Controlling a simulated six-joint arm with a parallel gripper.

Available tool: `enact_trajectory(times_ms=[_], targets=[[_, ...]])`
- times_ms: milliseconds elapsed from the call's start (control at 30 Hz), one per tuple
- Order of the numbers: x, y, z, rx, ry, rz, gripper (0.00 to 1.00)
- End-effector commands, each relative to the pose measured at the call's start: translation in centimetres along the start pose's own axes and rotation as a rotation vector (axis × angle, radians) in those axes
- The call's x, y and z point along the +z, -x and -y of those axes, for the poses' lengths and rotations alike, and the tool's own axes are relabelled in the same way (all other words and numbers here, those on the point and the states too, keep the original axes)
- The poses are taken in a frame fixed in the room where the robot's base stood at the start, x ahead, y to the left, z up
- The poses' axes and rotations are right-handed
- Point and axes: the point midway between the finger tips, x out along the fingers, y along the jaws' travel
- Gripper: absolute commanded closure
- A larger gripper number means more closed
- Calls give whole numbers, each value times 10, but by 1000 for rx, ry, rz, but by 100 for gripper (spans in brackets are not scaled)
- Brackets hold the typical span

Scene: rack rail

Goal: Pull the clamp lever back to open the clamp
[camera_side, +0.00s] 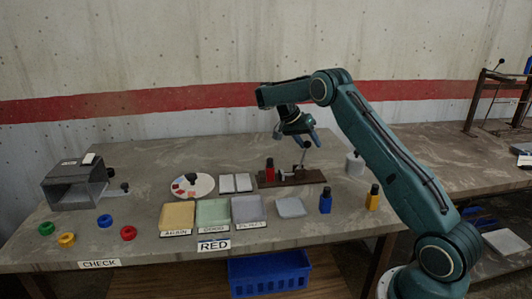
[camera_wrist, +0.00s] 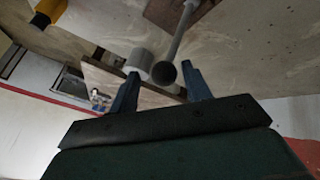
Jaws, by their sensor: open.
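The clamp stands on a dark brown board (camera_side: 310,179) in the middle of the bench, with a red bottle (camera_side: 269,171) at its left end. The clamp lever (camera_side: 303,157) stands up from the board, close under my gripper (camera_side: 297,138). In the wrist view the lever is a grey rod (camera_wrist: 181,35) ending in a dark round knob (camera_wrist: 165,73). The knob shows between the two blue fingers of my gripper (camera_wrist: 162,85), which are open and apart. I cannot tell whether either finger touches the knob. Part of the board (camera_wrist: 158,14) shows at the top.
A white cylinder (camera_side: 355,164) stands right of the board; a blue bottle (camera_side: 325,200) and a yellow bottle (camera_side: 373,197) stand in front. Coloured trays (camera_side: 213,215) and white pads (camera_side: 236,183) lie to the left. A grey box (camera_side: 75,185) is at far left. Bench behind the board is clear.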

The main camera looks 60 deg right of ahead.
Motion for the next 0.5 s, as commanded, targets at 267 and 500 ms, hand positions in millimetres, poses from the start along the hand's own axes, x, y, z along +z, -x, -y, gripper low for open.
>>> enact_trajectory(times_ms=[267,500], targets=[[-4,-6,-5,-51,-8,51,52],[-7,-12,-8,-96,-14,94,52]])
